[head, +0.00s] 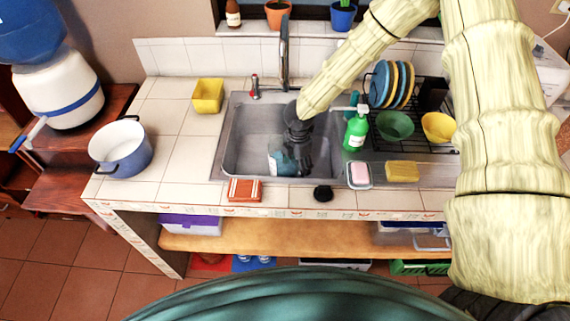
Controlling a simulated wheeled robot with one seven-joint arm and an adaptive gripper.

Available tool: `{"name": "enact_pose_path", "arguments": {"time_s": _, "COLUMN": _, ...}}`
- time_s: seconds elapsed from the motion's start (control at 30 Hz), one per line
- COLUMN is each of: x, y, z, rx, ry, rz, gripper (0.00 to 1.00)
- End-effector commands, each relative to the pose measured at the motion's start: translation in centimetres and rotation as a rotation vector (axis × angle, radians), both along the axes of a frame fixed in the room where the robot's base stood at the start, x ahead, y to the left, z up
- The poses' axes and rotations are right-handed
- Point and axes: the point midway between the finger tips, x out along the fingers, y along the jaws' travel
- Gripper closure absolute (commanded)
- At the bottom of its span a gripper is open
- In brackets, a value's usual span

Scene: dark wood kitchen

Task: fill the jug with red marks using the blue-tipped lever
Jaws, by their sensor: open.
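A clear, bluish jug (278,158) stands in the sink (240,150) near its front wall. Red marks on it cannot be made out at this size. My gripper (303,168) reaches down into the sink at the jug's right side and hides part of it. It is open; whether it touches the jug cannot be told. A white lever with a blue tip (17,145) sticks out from the white water dispenser (65,90) at the far left, which carries a blue bottle.
A blue-white pot (122,160) stands on the counter's left end, near the dispenser. A yellow container (208,95) is left of the sink. A green soap bottle (356,130), dish rack (400,145), soap dish (359,180) and sponge (402,171) crowd the right. The tiled counter's left part is mostly free.

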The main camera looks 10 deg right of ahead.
Motion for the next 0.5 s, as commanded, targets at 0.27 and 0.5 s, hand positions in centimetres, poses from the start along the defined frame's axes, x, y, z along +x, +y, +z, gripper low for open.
{"name": "enact_pose_path", "arguments": {"time_s": 0.27, "x": -0.03, "y": 0.00, "z": 0.00, "rx": 0.000, "ry": 0.001, "rz": 0.000, "gripper": 0.72}}
{"name": "enact_pose_path", "arguments": {"time_s": 0.5, "x": 0.00, "y": 0.01, "z": 0.05, "rx": 0.000, "ry": 0.000, "rz": 0.000, "gripper": 1.00}}
